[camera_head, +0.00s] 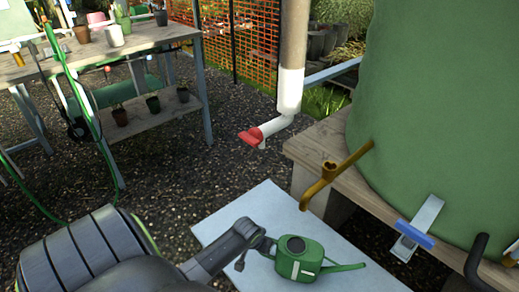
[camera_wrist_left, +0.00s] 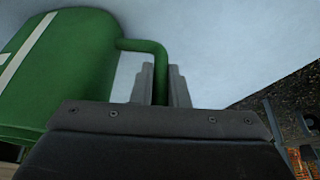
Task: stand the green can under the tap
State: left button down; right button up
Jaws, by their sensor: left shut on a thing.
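The green can (camera_head: 285,266), a small watering can with a white stripe and a dark round opening, is upright over the pale slab (camera_head: 238,222), its spout pointing right. I cannot tell whether it touches the slab. My left gripper (camera_head: 262,243) is shut on its handle. In the left wrist view the can's body (camera_wrist_left: 68,75) is at the left, and its handle (camera_wrist_left: 148,46) runs between the fingers (camera_wrist_left: 158,85). The brass tap (camera_head: 330,178) sticks out from the big green tank (camera_head: 435,110), above and to the right of the can. My right gripper is not in view.
The tank stands on a wooden platform (camera_head: 315,150) along the right. A blue-handled lever (camera_head: 415,235) and a black bent pipe (camera_head: 477,262) are at its front. A white downpipe (camera_head: 289,90) with a red end (camera_head: 251,137) hangs behind the slab. A potting table (camera_head: 110,48) is at upper left.

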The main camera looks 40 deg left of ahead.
pick_arm(q)
jog(key=shift+f, duration=0.25)
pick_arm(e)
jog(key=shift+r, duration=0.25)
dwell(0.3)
pick_arm(q)
jog(key=c, duration=1.3)
grip_release()
jog(key=p+v, duration=0.6)
jog(key=v, duration=1.1)
jog(key=shift+r, duration=0.2)
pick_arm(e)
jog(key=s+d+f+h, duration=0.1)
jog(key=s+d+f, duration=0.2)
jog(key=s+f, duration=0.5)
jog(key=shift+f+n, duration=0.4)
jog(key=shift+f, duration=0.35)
pick_arm(q)
jog(key=shift+f, duration=0.1)
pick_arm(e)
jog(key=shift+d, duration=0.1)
